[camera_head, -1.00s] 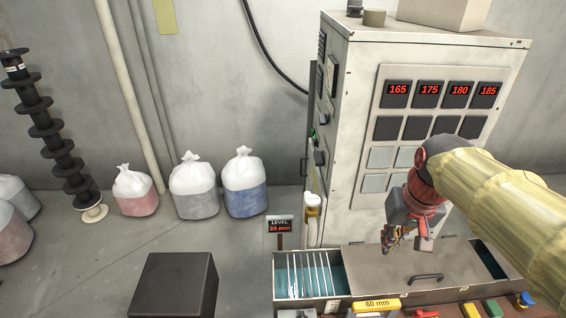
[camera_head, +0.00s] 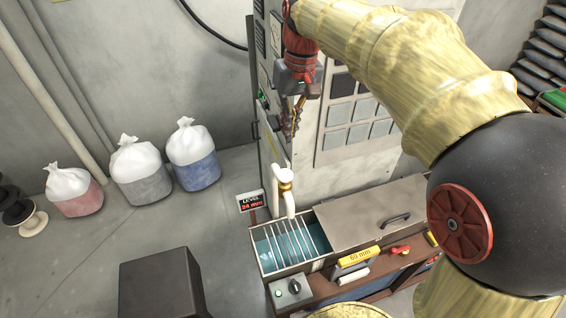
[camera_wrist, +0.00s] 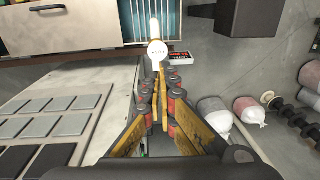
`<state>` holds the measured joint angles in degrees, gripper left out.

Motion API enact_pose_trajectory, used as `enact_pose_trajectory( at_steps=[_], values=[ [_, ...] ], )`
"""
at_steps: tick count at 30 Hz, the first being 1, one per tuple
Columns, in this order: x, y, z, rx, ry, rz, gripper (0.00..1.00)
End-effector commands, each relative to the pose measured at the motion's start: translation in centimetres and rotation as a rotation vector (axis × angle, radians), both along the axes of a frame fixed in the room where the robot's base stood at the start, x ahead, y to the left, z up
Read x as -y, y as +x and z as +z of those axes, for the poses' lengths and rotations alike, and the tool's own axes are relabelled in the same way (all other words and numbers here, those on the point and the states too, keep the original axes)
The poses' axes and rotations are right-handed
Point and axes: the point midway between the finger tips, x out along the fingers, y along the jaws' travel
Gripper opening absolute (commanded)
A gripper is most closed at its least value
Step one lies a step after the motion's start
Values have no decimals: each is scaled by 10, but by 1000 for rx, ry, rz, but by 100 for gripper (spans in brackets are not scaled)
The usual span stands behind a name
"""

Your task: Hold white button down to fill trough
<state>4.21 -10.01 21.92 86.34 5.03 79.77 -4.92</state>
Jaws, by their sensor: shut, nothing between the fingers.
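The white button (camera_wrist: 157,53) is a round cap on top of a white spout with a brass collar. The spout (camera_head: 284,192) stands at the trough's back left corner in the head view. The trough (camera_head: 294,269) holds teal water under a slatted grille, with a metal lid over its right part. My gripper (camera_head: 289,137) is shut and empty, pointing down above the spout. In the wrist view its fingertips (camera_wrist: 160,70) appear just below the button's image; contact cannot be told.
The level sign (camera_head: 251,201) reads 24 mm. A tall cabinet (camera_head: 305,165) stands close behind the spout. A dark box (camera_head: 160,285) stands at front left. Several filled bags (camera_head: 190,155) stand along the wall. A yellow 60 mm block (camera_head: 358,257) sits at the trough's front.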

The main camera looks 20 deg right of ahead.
Motion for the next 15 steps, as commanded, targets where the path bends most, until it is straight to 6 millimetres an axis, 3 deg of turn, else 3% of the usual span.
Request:
enact_pose_trajectory(
  at_steps=[5, 15],
  values=[
    [-1, 0, -11, -1, 0, 0, 0],
    [-6, 2, -73, -3, 0, 0, 0]
  ],
)
